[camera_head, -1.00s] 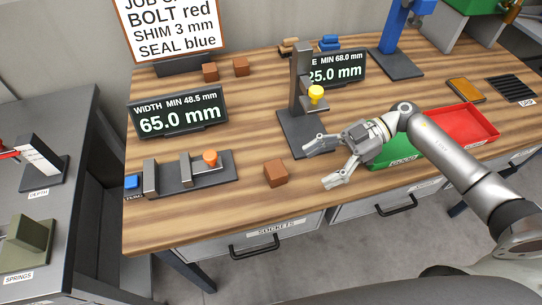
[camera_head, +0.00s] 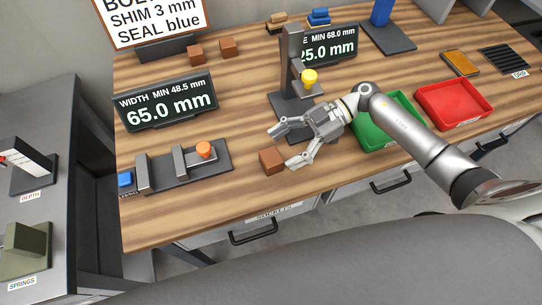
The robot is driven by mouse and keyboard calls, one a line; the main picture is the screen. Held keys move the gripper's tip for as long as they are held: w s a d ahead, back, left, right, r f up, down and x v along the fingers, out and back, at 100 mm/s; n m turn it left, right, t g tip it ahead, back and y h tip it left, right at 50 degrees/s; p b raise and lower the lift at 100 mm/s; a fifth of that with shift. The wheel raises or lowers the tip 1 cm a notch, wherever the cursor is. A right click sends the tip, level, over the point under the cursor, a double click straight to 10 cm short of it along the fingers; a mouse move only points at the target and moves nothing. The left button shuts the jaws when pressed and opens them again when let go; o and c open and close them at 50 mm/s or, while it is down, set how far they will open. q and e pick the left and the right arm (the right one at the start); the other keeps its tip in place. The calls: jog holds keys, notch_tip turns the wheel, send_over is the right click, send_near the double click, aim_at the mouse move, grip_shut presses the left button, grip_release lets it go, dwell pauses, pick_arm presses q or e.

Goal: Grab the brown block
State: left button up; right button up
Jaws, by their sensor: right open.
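A brown block (camera_head: 271,161) sits on the wooden bench near its front edge, right of the width gauge. My right gripper (camera_head: 280,148) is open, with its fingers pointing left toward the block. The lower fingertip is close to the block's right side; I cannot tell whether it touches. The upper finger is behind the block in the picture. Two more brown blocks, one at the left (camera_head: 196,54) and one at the right (camera_head: 228,46), lie at the back of the bench. My left gripper is not in view.
The width gauge (camera_head: 180,170) with an orange knob stands left of the block. A gauge stand (camera_head: 291,60) with a yellow knob rises behind the gripper. A green tray (camera_head: 384,138) and a red tray (camera_head: 453,104) lie at right. Bare bench (camera_head: 225,205) lies in front.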

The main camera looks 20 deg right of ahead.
aim_at(269, 157)
jog(key=p+x, duration=0.1)
jog(key=x, duration=0.2)
jog(key=shift+s+a+r+p, duration=0.25)
jog(key=shift+a+p, duration=0.1)
jog(key=shift+a, duration=0.15)
jog(key=shift+a+f, duration=0.25)
jog(key=shift+a, duration=0.05)
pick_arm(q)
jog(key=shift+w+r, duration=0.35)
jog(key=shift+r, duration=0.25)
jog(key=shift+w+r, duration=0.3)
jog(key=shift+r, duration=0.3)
pick_arm(e)
jog(key=shift+d, duration=0.1)
jog(key=shift+c, duration=1.2)
jog(key=c, duration=0.9)
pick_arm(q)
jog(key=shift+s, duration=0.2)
pick_arm(e)
jog(key=shift+w, duration=0.1)
jog(key=shift+c, duration=0.2)
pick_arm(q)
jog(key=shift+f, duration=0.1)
pick_arm(e)
jog(key=shift+r, duration=0.1)
